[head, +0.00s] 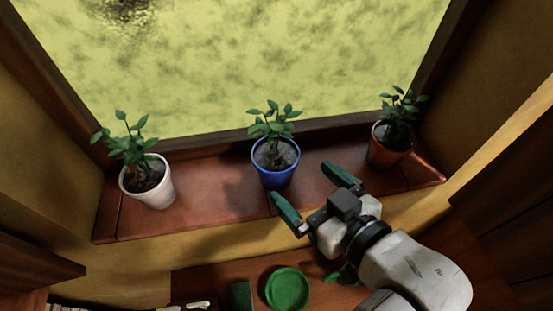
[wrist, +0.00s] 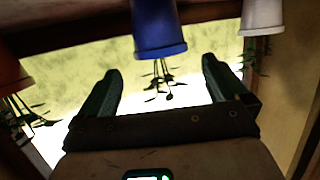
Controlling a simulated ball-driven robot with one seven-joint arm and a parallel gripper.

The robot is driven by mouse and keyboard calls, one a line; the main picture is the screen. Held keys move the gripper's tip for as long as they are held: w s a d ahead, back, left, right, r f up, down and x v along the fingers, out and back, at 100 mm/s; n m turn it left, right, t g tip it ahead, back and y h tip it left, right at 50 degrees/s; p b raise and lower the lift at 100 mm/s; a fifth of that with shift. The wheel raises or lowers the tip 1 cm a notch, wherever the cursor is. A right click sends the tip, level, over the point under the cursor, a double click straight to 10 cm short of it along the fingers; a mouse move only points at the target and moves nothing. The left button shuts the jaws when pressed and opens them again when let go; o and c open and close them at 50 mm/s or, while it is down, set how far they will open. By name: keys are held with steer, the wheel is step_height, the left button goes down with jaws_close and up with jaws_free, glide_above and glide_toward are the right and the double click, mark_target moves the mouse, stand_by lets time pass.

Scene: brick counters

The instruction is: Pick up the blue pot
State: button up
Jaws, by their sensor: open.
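The blue pot (head: 274,179) stands upright on the brick sill in the middle of the head view, with soil and a leafy plant in it. My gripper (head: 302,183) is open and empty, just to the lower right of the pot, its fingers pointing toward the sill. In the wrist view, where the scene is upside down, the blue pot (wrist: 158,32) is at the top centre, beyond and between the two green fingers (wrist: 161,68). The fingers do not close on it. Whether a finger touches the pot cannot be told.
A white pot (head: 154,190) with a plant stands left on the sill (head: 215,205), and a terracotta pot (head: 388,153) stands right, near my gripper. A window frame (head: 200,147) rises behind them. A green round dish (head: 288,289) and a dark green item (head: 241,295) lie below.

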mark_target(281, 162)
steer(key=shift+f+b+x, duration=0.25)
steer(key=shift+b+x, duration=1.15)
steer(key=shift+b, duration=1.1)
steer(key=shift+w+a+r+p, duration=0.1)
steer(key=shift+w+a+p, duration=0.3)
steer(key=shift+w+p, duration=0.1)
steer(key=shift+p+x, duration=0.65)
steer(key=shift+x, duration=2.55)
steer(key=shift+d, duration=0.1)
steer(key=c, duration=1.1)
steer(key=shift+o, duration=0.2)
steer(key=shift+r, duration=0.15)
